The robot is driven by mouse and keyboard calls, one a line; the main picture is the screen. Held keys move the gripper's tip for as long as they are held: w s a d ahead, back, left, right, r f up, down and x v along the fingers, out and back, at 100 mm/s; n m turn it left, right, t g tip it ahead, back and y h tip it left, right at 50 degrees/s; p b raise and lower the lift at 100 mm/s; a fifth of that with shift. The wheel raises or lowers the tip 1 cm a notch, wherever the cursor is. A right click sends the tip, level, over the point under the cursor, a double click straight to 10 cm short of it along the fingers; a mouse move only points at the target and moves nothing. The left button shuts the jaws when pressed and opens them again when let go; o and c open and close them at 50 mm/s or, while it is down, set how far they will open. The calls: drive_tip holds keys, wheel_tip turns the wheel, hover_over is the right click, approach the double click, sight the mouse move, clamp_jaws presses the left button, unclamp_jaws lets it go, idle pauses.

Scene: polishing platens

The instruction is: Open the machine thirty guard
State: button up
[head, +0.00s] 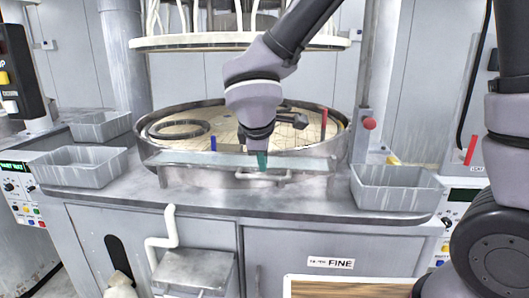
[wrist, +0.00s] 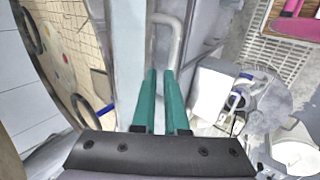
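The guard (head: 215,161) is a long grey panel across the front of the round polishing platen (head: 172,112), with a bent tube handle (head: 240,176) on its front. My gripper (head: 262,164) points down at the guard, its green fingertips at the handle near the middle of the panel. In the wrist view the guard (wrist: 129,60) runs up the picture and the handle (wrist: 177,35) bends down to the right fingertip. The two green fingers (wrist: 159,75) are a narrow gap apart. Whether they hold the handle is hidden at the tips.
Grey bins stand on the ledge at left (head: 82,168) and right (head: 394,190). A red knob (head: 369,123) sits on a post right of the platen. A ring of hoses hangs above. A white pipe (head: 170,225) and grey box (head: 193,268) stand before the cabinet marked FINE.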

drive_tip(key=o, duration=0.4)
drive_tip(key=shift+r, duration=0.1)
drive_tip(key=v, duration=1)
drive_tip(key=shift+s+r, duration=0.2)
drive_tip(key=shift+r, duration=0.05)
